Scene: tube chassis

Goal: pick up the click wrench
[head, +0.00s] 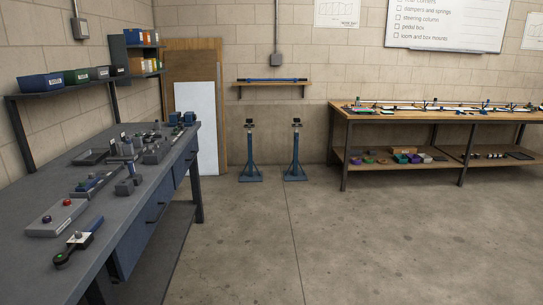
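A wrench-like tool (78,241) lies on the near end of the grey workbench at the left. It has a round black head with a green spot, a pale body and a dark handle pointing away to the upper right. It looks like the click wrench, but at this size I cannot read any marking. Nothing is touching it from above. Neither of my grippers shows in the head view.
Blue stands (249,165) are by the back wall. A wooden-topped table (430,113) stands right. The middle floor is clear.

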